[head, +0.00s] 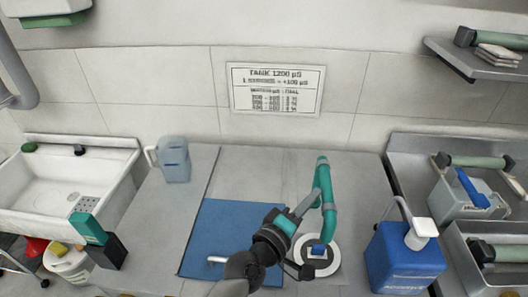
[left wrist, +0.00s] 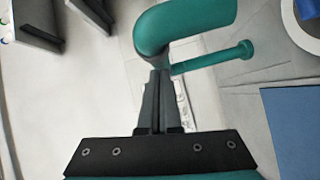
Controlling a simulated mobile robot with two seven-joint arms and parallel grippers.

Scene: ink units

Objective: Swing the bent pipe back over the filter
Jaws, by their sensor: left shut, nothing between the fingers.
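The bent pipe (head: 327,196) is teal-green with a rounded bend at its top. In the head view its lower end meets the back edge of the filter (head: 332,265), a white disc with a dark ring and a blue piece in the middle. In the left wrist view the pipe's thick bend (left wrist: 185,22) and a thinner green bar with a knobbed end (left wrist: 215,60) lie just past the fingertips. My left gripper (head: 312,198) is shut and empty, close beside the pipe's left side; contact cannot be told. In the wrist view its fingers (left wrist: 158,78) are together. My right gripper is out of view.
A blue mat (head: 225,225) lies left of the filter. A blue pump container (head: 405,260) stands close on the right. A translucent jug (head: 174,160) stands at the back left, with a sink (head: 60,185) beyond. Steel basins (head: 445,150) line the right.

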